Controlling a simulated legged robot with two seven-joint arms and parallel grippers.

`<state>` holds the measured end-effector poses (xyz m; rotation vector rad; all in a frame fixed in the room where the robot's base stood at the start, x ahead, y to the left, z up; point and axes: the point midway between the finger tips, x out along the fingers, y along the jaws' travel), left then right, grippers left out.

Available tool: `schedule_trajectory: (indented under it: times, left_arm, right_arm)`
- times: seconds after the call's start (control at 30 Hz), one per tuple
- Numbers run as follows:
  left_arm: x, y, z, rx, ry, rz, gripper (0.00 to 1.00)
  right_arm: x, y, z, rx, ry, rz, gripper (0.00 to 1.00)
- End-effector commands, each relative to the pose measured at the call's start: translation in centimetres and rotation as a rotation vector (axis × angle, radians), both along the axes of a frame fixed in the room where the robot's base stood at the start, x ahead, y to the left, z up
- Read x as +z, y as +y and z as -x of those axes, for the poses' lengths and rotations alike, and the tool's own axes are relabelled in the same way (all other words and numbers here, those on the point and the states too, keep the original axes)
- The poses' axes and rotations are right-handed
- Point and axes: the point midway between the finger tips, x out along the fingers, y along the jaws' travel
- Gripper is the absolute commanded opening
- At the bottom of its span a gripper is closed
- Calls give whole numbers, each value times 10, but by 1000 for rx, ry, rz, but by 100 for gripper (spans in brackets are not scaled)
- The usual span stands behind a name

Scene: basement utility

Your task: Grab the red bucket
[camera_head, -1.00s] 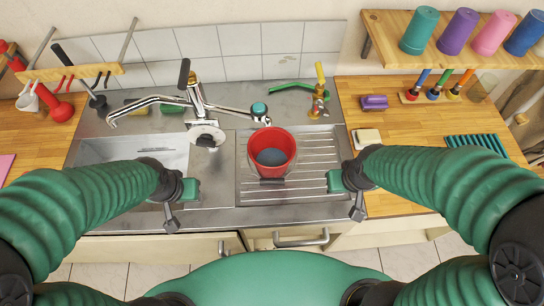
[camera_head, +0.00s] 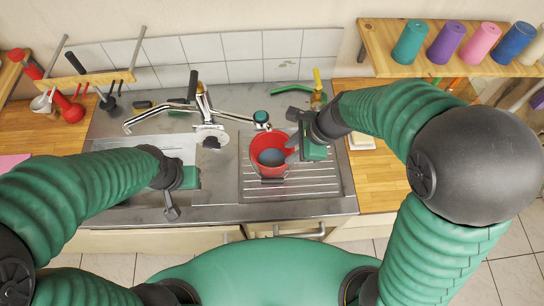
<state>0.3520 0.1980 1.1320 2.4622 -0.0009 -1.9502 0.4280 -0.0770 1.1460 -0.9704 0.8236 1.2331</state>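The red bucket (camera_head: 270,166) stands upright on the ribbed drainboard of the sink, with dark blue-grey inside and a dark handle part at its front. My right gripper (camera_head: 294,136) is at the bucket's right rim, its dark fingers apart, one toward the back and one by the rim. It looks open, and I cannot tell whether it touches the bucket. My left gripper (camera_head: 174,198) hangs over the front of the sink basin, left of the bucket and apart from it. Its fingers are too unclear to tell whether it is open.
A chrome faucet (camera_head: 205,112) stands behind and left of the bucket. A brass tap with a yellow handle (camera_head: 318,90) is behind my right gripper. Several coloured cups, including a green one (camera_head: 412,42), stand on the wall shelf. The drainboard (camera_head: 262,207) is clear in front of the bucket.

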Motion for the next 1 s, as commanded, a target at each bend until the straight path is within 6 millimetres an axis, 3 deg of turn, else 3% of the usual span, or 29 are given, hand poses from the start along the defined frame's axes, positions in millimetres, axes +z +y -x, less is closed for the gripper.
schedule_trajectory:
  times: [0.03, 0.1, 0.3, 0.47, 0.7, 1.0]
  left_arm:
    - [-7, 0, 0, 0, 1, 0, 36]
    - [-11, 0, 0, 0, 1, 0, 36]
    - [-19, 0, 0, 0, 0, 0, 36]
    - [-20, 0, 0, 0, 0, 0, 36]
    - [-24, 0, 0, 0, 0, 0, 36]
    - [-24, 0, 0, 0, 0, 0, 36]
  right_arm:
    - [-18, 4, -1, 1, 6, 3, 30]
    - [-36, 11, -4, 2, 6, 4, 30]
    - [-77, 28, -12, 3, 2, 4, 30]
    - [-90, 35, -13, 4, 1, 4, 30]
    - [-129, 49, -17, 6, 1, 5, 30]
    - [-133, 52, -19, 6, -2, 4, 28]
